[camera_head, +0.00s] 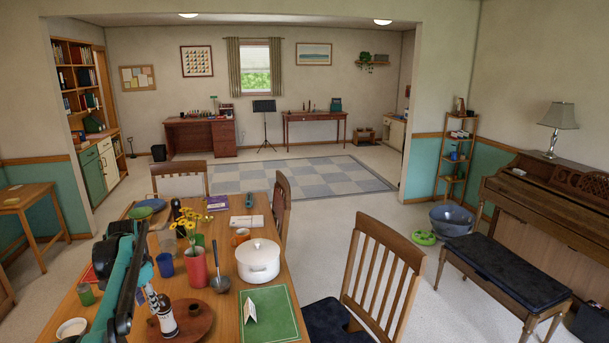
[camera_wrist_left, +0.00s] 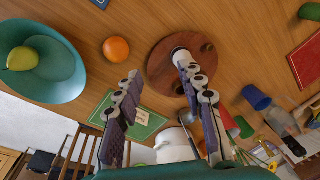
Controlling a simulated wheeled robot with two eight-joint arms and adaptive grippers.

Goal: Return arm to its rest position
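My left arm (camera_head: 125,275), teal and black, comes in from the left over the near end of the wooden dining table (camera_head: 230,228). My left gripper (camera_wrist_left: 153,82) shows in the left wrist view with its two dark jointed fingers spread apart and nothing visible between them. In the head view part of it shows beside a round brown wooden board (camera_head: 205,328), which also lies under the fingers in the left wrist view (camera_wrist_left: 160,72). The exact gap to the board is hard to tell. My right gripper is in neither view.
A teal bowl (camera_wrist_left: 62,85) with a pear and an orange (camera_wrist_left: 116,49) lie near the gripper.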

